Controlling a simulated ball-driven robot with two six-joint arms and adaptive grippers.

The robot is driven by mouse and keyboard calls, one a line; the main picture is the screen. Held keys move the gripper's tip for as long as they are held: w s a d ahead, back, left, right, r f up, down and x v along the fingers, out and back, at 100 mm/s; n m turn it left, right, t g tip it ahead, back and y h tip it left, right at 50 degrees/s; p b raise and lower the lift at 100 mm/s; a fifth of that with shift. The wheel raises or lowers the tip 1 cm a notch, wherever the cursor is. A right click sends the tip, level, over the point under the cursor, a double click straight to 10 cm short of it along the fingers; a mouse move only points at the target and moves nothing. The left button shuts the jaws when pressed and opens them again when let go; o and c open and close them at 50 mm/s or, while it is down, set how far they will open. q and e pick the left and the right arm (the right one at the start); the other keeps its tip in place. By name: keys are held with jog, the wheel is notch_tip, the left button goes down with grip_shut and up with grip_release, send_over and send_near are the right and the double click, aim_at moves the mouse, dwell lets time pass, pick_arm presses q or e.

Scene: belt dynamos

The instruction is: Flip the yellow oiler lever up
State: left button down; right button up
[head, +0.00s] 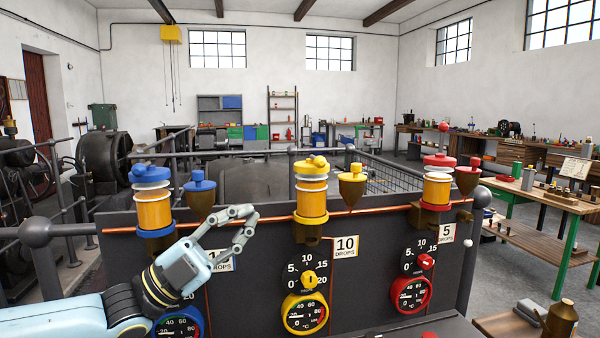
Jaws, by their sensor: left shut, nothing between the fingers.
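The yellow oiler (311,203) is mounted on the dark panel, with an amber glass body and a yellow cap. Its yellow lever (319,161) lies low on top of the cap, its rounded end showing near the cap's middle. My left gripper (247,228) comes in from the lower left. It is shut and empty, in front of the panel between the blue and yellow oilers, left of and below the yellow lever and apart from it. My right gripper is not in view.
The blue oiler (154,203) stands left with its lever low. The red oiler (437,184) stands right with its lever upright. A yellow funnel cup (352,187) is right of the yellow oiler. A copper pipe (380,211) runs along the panel. Space above the oilers is clear.

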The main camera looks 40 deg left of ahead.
aim_at(315, 158)
pick_arm(q)
jog(key=p+x, duration=0.1)
jog(key=x, duration=1)
jog(key=shift+w+d, duration=0.1)
jog(key=shift+w, duration=0.05)
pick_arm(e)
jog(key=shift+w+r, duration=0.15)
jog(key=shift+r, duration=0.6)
pick_arm(q)
jog(key=shift+w+r+n+p, duration=0.1)
jog(key=shift+r+n+p, duration=0.05)
jog(key=shift+n+p, duration=0.2)
jog(key=shift+s+r+n+y, duration=0.15)
jog(key=shift+s+n+y, duration=0.05)
jog(key=shift+n+y, duration=0.2)
jog(key=shift+w+y, duration=0.1)
jog(key=shift+y, duration=0.2)
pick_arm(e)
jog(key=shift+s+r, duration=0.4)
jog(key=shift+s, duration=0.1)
pick_arm(q)
jog(key=shift+p, duration=0.35)
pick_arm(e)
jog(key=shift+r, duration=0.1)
